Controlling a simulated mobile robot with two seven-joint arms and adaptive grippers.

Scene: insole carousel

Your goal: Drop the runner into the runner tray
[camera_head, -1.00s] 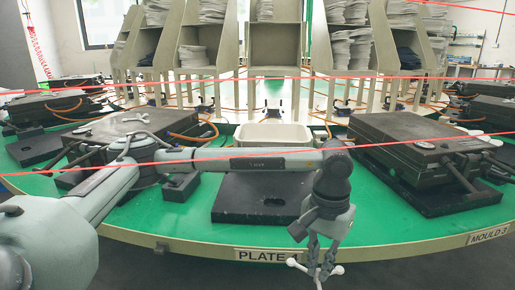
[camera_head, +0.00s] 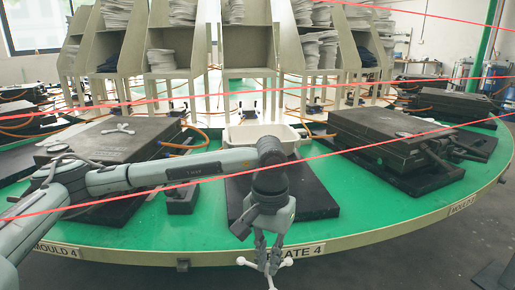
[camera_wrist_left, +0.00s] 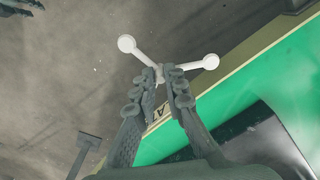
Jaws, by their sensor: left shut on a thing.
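A white, branched runner with rounded ends (camera_head: 246,262) is in my left gripper (camera_head: 267,258), low in front of the green table's edge. In the left wrist view the runner (camera_wrist_left: 127,44) sticks out past the closed fingertips of my left gripper (camera_wrist_left: 161,78), above the grey floor. The cream tray (camera_head: 288,134), which looks like the runner tray, stands on the table behind my left arm, which hides part of it. Another white runner (camera_head: 118,128) lies on the dark mould at the left. My right gripper is not in view.
The round green table (camera_head: 375,214) carries dark moulds, one at the right (camera_head: 385,130). A dark plate (camera_head: 312,190) lies in front of the cream tray. Tall bins (camera_head: 250,50) with stacked insoles stand behind it. Orange hoses and red lines cross the view.

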